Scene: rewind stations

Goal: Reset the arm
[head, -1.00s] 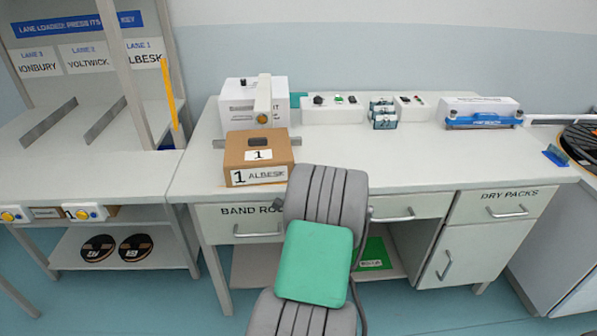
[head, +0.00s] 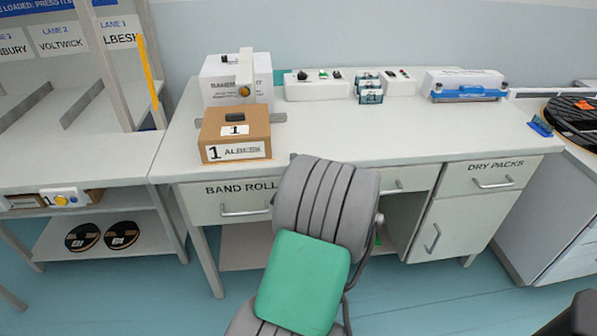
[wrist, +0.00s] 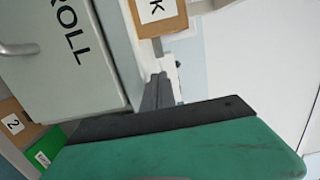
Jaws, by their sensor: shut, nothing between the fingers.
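My arm stands in the lower middle of the head view, a grey ribbed link with a green pad, in front of the white desk (head: 330,128). My gripper's fingers do not show there. In the wrist view the dark grey fingers of my gripper (wrist: 160,80) lie side by side, shut and empty. A black-edged green part, which looks like mine, fills the bottom of that view. The brown box (head: 262,130) marked 1 ALBESK stands on the desk; part of its label also shows in the wrist view (wrist: 158,14), past my fingers.
The BAND ROLL drawer (head: 222,189) is just left of my arm, closed. A white machine (head: 222,75) and small devices line the desk's back. DRY PACKS (head: 487,167) is at right, a black reel (head: 575,118) beyond. A lane rack stands left.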

